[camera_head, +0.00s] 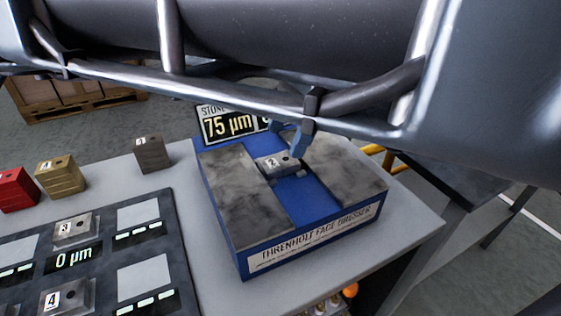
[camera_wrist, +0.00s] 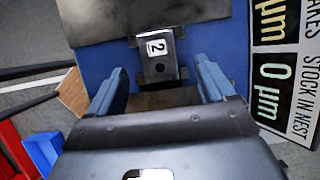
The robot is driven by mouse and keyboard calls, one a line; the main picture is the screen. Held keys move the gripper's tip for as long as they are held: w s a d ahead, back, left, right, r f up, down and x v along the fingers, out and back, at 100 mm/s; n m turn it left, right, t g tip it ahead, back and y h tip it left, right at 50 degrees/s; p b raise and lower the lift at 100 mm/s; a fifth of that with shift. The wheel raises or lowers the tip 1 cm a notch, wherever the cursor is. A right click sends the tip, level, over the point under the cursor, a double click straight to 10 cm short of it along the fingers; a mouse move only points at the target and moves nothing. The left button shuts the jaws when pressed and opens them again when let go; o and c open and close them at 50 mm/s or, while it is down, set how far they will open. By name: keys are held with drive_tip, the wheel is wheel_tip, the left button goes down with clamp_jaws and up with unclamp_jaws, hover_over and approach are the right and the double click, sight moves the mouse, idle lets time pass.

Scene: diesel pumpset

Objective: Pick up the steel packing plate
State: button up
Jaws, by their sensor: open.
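A grey steel plate marked 2 (camera_head: 272,165) lies in the blue channel of the face dresser (camera_head: 314,239), between two grey stone slabs. In the wrist view the plate (camera_wrist: 157,68) shows its label and a dark hole, and it lies between and ahead of my finger lines. My gripper (camera_head: 288,141) is open and empty, with its blue fingers over the far end of the plate. In the wrist view my gripper (camera_wrist: 160,72) has one finger on each side of the plate, with gaps. The height of the fingertips above the plate is hard to tell.
A dark board (camera_head: 100,254) at left holds plates marked 3 (camera_head: 73,230) and 4 (camera_head: 66,298). Red (camera_head: 15,189), yellow (camera_head: 61,175) and grey-brown (camera_head: 152,154) blocks stand behind it. A 75 µm display (camera_head: 228,124) stands behind the dresser, close to my gripper.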

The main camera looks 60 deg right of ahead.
sight(279, 161)
drive_tip(key=x, duration=0.5)
drive_tip(key=shift+s+d+f, duration=0.1)
drive_tip(key=shift+s, duration=0.15)
clamp_jaws()
idle(0.5)
